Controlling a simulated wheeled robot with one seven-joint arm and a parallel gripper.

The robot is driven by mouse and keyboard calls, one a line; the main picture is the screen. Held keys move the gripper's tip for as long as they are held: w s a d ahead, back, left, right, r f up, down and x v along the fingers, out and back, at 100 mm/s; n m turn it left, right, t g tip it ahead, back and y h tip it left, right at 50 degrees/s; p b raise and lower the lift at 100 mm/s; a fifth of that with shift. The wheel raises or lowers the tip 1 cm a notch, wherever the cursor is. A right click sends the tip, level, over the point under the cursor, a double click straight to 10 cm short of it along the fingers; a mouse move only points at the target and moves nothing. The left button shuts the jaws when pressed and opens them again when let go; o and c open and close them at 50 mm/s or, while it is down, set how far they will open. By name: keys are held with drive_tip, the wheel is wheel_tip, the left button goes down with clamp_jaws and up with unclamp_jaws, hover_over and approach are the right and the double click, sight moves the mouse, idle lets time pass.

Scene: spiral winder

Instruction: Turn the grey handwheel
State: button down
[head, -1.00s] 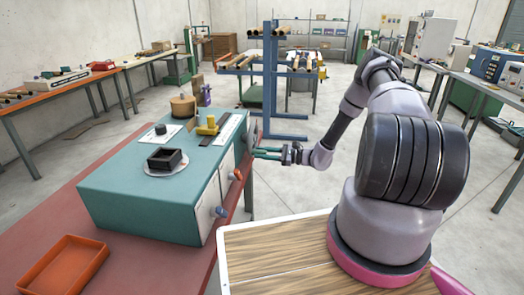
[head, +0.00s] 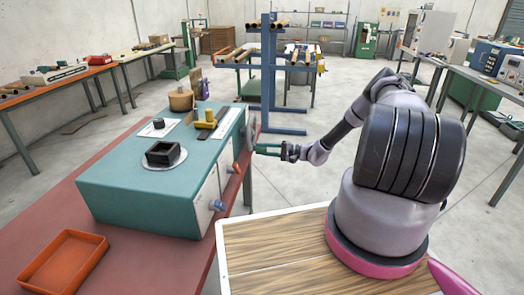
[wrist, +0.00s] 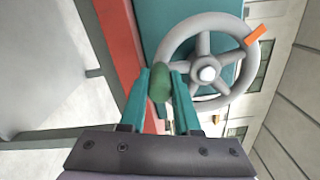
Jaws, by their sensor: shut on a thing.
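The grey handwheel (wrist: 231,49) fills the upper middle of the wrist view, with spokes, a pale hub (wrist: 207,73) and an orange mark (wrist: 257,37) on its upper right rim. A green handle (wrist: 160,84) stands at the rim's lower left. My gripper (wrist: 168,72) is shut on this handle, one finger on each side. In the head view the wheel (head: 250,128) shows nearly edge-on at the right end of the teal machine (head: 120,185). My gripper (head: 262,148) reaches it from the right there; the handle is too small to make out.
An orange knob (head: 237,168) and a blue knob (head: 217,205) stick out from the machine's front side. A black square block (head: 163,153) sits on its top. An orange tray (head: 62,262) lies at the lower left. Open floor lies right of the wheel.

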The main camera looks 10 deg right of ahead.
drive_tip(key=shift+w+d+f+n, duration=0.1)
drive_tip(key=shift+w+d+n, duration=0.1)
drive_tip(key=shift+w+n, duration=0.45)
drive_tip(key=shift+w+d+f+n, duration=0.1)
drive_tip(key=shift+w+d+n, duration=0.1)
drive_tip(key=shift+n, duration=0.75)
drive_tip(key=c, duration=0.6)
unclamp_jaws()
drive_tip(key=v, duration=1)
drive_tip(key=shift+s+d, duration=0.1)
drive_tip(key=shift+d, duration=0.3)
